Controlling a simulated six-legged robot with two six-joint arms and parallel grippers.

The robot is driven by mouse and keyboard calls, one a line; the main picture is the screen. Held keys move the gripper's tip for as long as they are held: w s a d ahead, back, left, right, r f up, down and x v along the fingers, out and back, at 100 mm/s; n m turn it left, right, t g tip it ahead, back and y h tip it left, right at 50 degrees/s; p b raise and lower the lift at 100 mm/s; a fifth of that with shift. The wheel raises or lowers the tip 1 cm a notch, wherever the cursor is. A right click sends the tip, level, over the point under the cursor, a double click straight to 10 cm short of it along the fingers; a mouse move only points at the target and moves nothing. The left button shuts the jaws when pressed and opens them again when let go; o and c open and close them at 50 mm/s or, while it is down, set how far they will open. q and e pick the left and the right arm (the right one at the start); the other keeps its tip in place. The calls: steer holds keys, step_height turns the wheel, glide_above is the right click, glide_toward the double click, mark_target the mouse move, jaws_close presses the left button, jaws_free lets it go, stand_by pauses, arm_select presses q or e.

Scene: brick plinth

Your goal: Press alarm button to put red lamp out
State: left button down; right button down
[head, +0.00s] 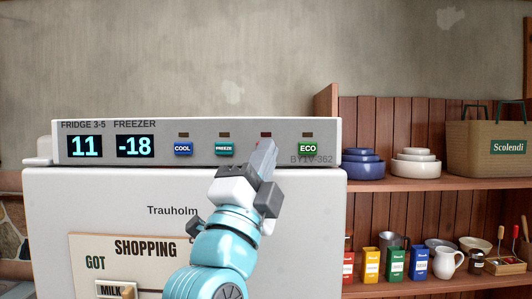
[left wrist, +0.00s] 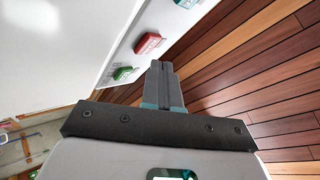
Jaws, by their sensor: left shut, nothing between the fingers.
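The white fridge's control panel (head: 70,156) spans the head view. A red button (left wrist: 147,43) shows in the left wrist view, between the teal button (left wrist: 127,22) and the green button (left wrist: 124,73); in the head view my gripper hides it. The small lamp (head: 265,134) above that spot looks reddish and is partly covered, so I cannot tell how bright it is. My left gripper (head: 264,154) is shut and empty, its tips in front of the panel. It also shows in the left wrist view (left wrist: 161,68), apart from the red button. My right gripper is out of view.
The blue COOL button (head: 183,149), teal FREEZE button (head: 224,149) and green ECO button (head: 307,149) sit along the panel under dark lamps. A shopping board (head: 85,245) is on the fridge door.

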arm_select(q)
steer(key=s+b, duration=0.2)
steer(key=s, duration=0.3)
stand_by(0.4)
stand_by(0.8)
